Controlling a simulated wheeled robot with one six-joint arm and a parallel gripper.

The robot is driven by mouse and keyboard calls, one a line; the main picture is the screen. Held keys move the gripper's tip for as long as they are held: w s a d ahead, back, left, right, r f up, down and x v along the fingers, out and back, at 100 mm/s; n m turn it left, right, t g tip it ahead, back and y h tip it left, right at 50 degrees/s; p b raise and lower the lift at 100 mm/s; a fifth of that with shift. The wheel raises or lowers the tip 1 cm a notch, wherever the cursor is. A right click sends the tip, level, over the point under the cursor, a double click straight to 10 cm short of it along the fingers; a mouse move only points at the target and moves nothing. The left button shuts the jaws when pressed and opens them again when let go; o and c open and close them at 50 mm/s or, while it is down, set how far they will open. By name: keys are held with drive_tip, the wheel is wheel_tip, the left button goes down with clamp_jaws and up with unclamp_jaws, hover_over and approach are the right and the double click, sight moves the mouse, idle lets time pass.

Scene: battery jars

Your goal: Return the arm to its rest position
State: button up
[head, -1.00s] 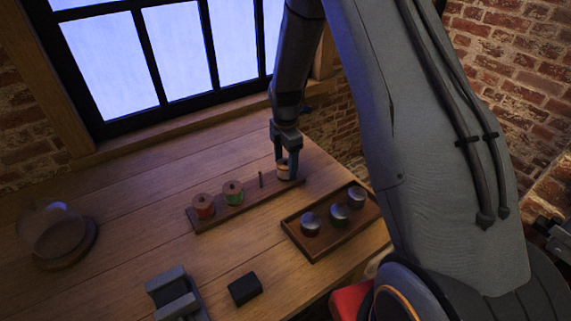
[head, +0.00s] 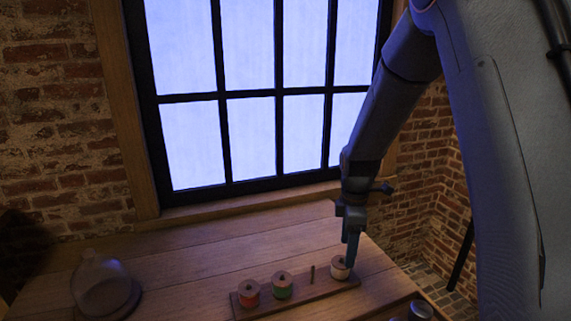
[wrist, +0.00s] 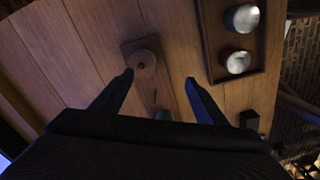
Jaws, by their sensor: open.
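My gripper (head: 350,262) points down at the right end of the wooden rack (head: 305,293), just by a pale, copper-wound spool (head: 340,269). In the wrist view the two fingers (wrist: 158,80) are spread apart with nothing held between them. That view shows the spool (wrist: 144,62) on the rack's end, beyond the fingertips and closer to the left one. My arm reaches down from the upper right in the head view. A red spool (head: 249,294) and a green spool (head: 282,285) stand on the rack, with a bare peg (head: 312,273) right of them.
A dark wooden tray (wrist: 207,45) with metal-lidded jars (wrist: 242,18) lies beside the rack; a lid (head: 421,308) shows at the head view's bottom edge. A glass dome (head: 100,285) stands at the left. A window (head: 255,130) and brick walls lie behind the table.

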drive_tip(key=s+r+m, duration=0.2)
drive_tip(key=s+m, duration=0.6)
drive_tip(key=s, duration=0.2)
drive_tip(key=s+r+m, duration=0.2)
drive_tip(key=s+m, duration=0.6)
drive_tip(key=s, duration=0.3)
drive_tip(key=shift+r+m+t, duration=0.25)
drive_tip(key=shift+m+t, duration=0.05)
drive_tip(key=shift+t, duration=0.1)
idle(0.4)
